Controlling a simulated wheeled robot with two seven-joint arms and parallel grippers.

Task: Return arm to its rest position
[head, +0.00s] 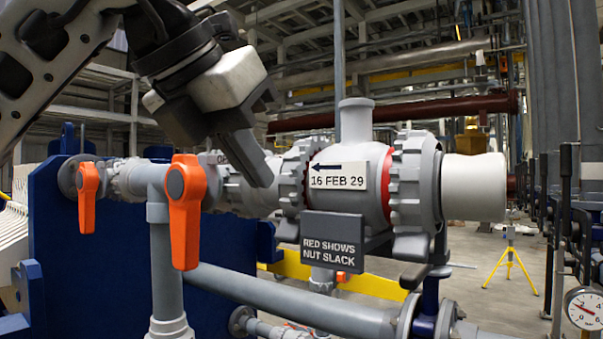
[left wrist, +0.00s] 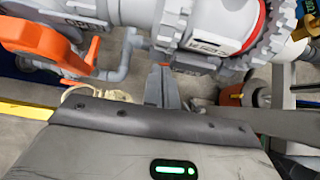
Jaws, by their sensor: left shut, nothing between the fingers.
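My left arm comes in from the upper left in the head view. Its gripper (head: 262,180) points down and to the right in front of the grey pipe valve (head: 345,185), with its fingers shut and nothing between them. In the left wrist view the shut fingers (left wrist: 162,85) show below the valve body (left wrist: 210,35). I cannot tell whether the fingertips touch the valve. A tag reading "16 FEB 29" (head: 338,180) and a plate reading "RED SHOWS NUT SLACK" (head: 332,242) are on the valve. A red ring (head: 388,185) shows beside its right nut. My right gripper is not in view.
Two orange handles (head: 187,210) (head: 88,197) stand on the pipes at left, in front of a blue panel (head: 55,240). A grey pipe (head: 290,300) crosses below. A pressure gauge (head: 583,308) is at lower right. A yellow tripod (head: 510,262) stands on open floor behind.

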